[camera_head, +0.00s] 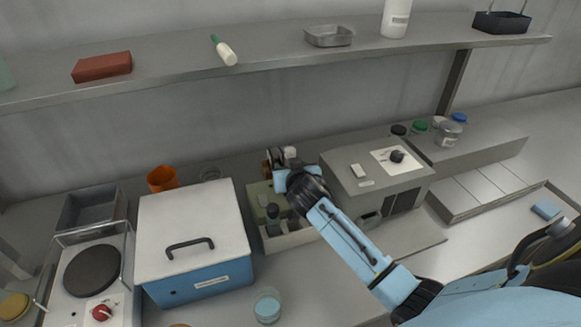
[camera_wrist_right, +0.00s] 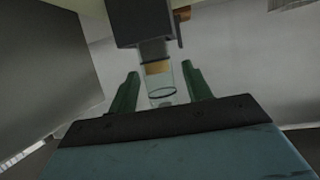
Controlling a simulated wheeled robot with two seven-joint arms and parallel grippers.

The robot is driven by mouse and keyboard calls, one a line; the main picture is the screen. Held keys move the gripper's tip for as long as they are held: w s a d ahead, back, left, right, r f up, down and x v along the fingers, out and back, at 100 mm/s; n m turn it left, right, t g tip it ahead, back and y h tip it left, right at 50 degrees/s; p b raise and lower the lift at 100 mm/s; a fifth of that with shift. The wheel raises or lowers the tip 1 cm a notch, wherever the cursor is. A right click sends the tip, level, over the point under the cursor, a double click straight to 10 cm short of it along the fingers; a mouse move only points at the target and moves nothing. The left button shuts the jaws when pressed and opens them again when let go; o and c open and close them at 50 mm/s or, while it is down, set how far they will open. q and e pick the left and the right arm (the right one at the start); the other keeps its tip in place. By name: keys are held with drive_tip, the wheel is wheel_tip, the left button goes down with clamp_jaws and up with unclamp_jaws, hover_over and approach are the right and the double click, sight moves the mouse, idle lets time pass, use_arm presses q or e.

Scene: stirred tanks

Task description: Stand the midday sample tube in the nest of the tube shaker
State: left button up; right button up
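My right gripper (camera_wrist_right: 160,74) points at a clear tube (camera_wrist_right: 161,88) with a tan band, seen between its two green fingers. A gap shows on each side, so the fingers are open; I cannot tell how deep the tube lies between them. The tube's upper end meets a grey piece under a dark block (camera_wrist_right: 140,22). In the head view my right gripper (camera_head: 284,178) is over the back of a pale green unit (camera_head: 257,194), which has a dark upright cylinder (camera_head: 273,214) in front. I cannot make out the shaker's nest. My left gripper is not in view.
A white-lidded blue box (camera_head: 192,235) stands left of the green unit. A glass beaker (camera_head: 267,305) stands in front. A shelf (camera_head: 270,55) spans the back above.

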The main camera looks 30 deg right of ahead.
drive_tip(key=shift+a+r, duration=0.1)
drive_tip(key=shift+r, duration=0.15)
drive_tip(key=v, duration=1.1)
drive_tip(key=shift+s+p, duration=0.4)
drive_tip(key=shift+p, duration=0.05)
drive_tip(key=shift+a+r, duration=0.1)
